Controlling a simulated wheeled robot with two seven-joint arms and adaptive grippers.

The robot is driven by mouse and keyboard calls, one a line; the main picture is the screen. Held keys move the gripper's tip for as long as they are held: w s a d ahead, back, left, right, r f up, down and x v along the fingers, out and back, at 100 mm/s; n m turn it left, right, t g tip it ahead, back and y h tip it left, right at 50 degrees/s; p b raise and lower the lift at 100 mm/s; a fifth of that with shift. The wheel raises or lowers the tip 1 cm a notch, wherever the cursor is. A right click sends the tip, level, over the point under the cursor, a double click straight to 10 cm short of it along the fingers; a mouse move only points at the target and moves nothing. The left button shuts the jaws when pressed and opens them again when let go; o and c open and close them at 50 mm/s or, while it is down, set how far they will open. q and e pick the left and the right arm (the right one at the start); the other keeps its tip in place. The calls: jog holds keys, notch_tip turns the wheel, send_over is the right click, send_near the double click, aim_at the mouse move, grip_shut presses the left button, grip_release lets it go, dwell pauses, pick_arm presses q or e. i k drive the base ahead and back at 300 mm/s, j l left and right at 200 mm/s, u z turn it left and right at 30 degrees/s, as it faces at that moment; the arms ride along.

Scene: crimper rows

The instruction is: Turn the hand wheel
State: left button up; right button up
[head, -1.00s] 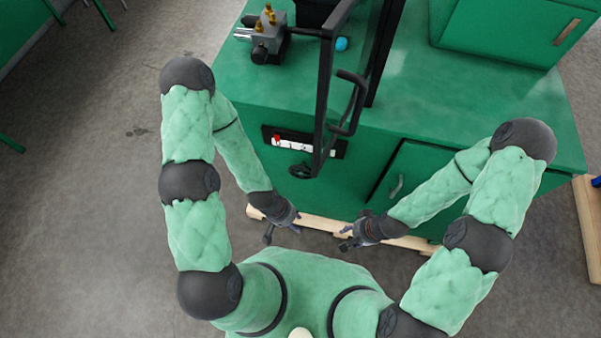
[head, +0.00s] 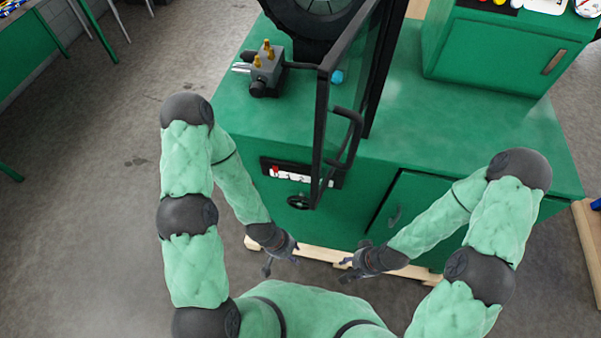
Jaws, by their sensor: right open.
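The hand wheel (head: 298,202) is a small black wheel on the green front face of the machine cabinet, just below a panel with a red switch. The lower corner of the open door covers part of its right side. My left gripper (head: 282,262) is below and left of the wheel, apart from it. It looks empty, with its fingers spread. My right gripper (head: 350,270) is open and empty, below and right of the wheel, pointing left toward my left gripper. Neither gripper touches anything.
A black-framed door (head: 340,110) with a handle juts out toward me above the wheel. The control panel (head: 300,172) is on the cabinet front. A grey block with brass fittings (head: 266,72) sits on the green top. A wooden skid (head: 320,254) runs along the floor.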

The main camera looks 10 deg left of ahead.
aim_at(302, 198)
jog(key=k+l+u, duration=0.2)
jog(key=l, duration=0.2)
jog(key=l+u, duration=0.25)
jog(key=l, duration=0.2)
jog(key=k+l+u, duration=0.2)
jog(key=l, duration=0.2)
